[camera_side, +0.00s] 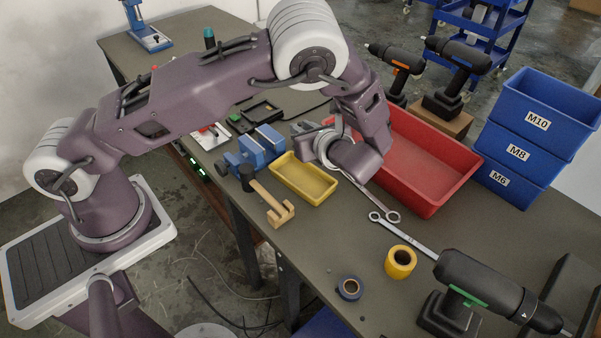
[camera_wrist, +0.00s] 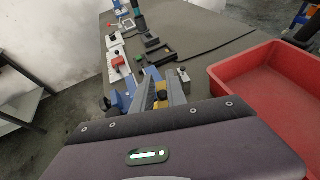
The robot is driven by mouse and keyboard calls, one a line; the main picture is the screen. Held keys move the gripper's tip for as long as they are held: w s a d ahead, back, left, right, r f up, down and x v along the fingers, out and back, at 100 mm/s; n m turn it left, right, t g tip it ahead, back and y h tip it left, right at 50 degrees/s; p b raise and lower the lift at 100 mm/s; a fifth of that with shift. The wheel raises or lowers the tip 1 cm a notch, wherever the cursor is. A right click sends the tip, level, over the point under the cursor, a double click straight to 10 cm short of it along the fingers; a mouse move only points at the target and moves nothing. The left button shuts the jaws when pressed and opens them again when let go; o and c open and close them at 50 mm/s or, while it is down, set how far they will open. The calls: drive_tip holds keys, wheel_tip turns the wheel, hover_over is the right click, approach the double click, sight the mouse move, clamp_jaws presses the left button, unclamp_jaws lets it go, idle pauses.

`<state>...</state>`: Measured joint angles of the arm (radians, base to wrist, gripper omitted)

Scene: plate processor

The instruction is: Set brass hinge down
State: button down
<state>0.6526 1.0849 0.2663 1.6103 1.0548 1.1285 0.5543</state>
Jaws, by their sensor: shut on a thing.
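My gripper (camera_wrist: 161,88) is shut on a small yellowish piece (camera_wrist: 161,97), apparently the brass hinge, between its two grey fingers in the wrist view. The fingers and housing hide much of it, so its shape is not clear. In the side view my gripper (camera_side: 304,130) points left, beside the blue vise and above the far end of the yellow tray. I cannot make out the hinge in that view.
The yellow tray (camera_side: 304,188) looks empty. The blue vise (camera_side: 262,147) stands at its left, with a hammer (camera_side: 262,190) nearby. A red bin (camera_side: 425,185) is to the right. Wrenches (camera_side: 405,232), tape rolls (camera_side: 400,262) and a drill (camera_side: 480,290) lie towards the front.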

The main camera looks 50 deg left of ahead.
wheel_tip(320, 180, down, 9)
drive_tip(key=shift+f, duration=0.1)
drive_tip(key=c, duration=1.3)
unclamp_jaws()
drive_tip(key=shift+f, duration=0.1)
drive_tip(key=shift+c, duration=0.2)
